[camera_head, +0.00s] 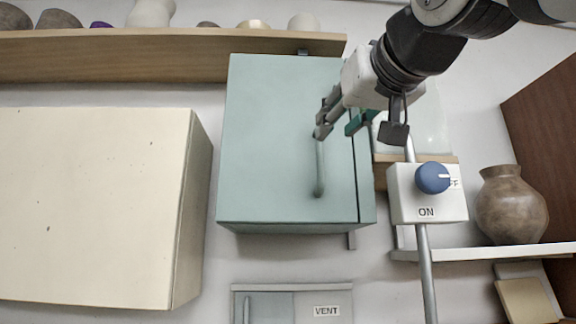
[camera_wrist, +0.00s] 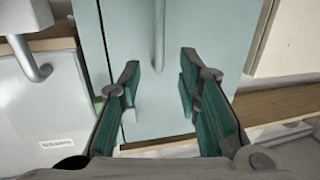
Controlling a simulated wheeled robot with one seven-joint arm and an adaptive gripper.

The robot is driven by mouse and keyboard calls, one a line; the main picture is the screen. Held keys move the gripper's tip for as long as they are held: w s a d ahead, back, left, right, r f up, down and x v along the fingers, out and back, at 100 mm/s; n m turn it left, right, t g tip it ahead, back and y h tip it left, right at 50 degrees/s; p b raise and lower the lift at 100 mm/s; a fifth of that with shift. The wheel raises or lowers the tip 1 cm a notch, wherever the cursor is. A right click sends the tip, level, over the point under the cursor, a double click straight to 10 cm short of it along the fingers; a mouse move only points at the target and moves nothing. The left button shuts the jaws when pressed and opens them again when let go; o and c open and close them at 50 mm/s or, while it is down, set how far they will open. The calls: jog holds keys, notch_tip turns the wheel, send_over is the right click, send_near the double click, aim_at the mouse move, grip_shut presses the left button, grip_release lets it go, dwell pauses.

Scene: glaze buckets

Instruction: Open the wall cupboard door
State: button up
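The pale teal wall cupboard (camera_head: 270,120) hangs in the middle of the head view, and its door looks shut. Its vertical bar handle (camera_head: 320,172) is near the door's right side. My gripper (camera_head: 322,122) is at the upper part of the handle, coming from the upper right. In the wrist view, my gripper (camera_wrist: 158,75) is open, with its two green-padded fingers apart. The handle (camera_wrist: 159,35) shows between the fingertips, with clear space on both sides. No contact with the handle is visible. The cupboard's inside is hidden.
A cream cupboard (camera_head: 90,200) is to the left. A wooden shelf (camera_head: 150,62) with pots runs above. On the right are a switch box (camera_head: 405,208) with a blue knob (camera_head: 432,178) and a brown vase (camera_head: 510,205) on a white shelf. A VENT panel (camera_head: 290,300) is below.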

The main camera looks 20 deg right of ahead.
aim_at(321, 144)
jog(key=w+p, duration=0.1)
jog(key=w, duration=0.8)
jog(key=shift+w, duration=0.1)
grip_shut()
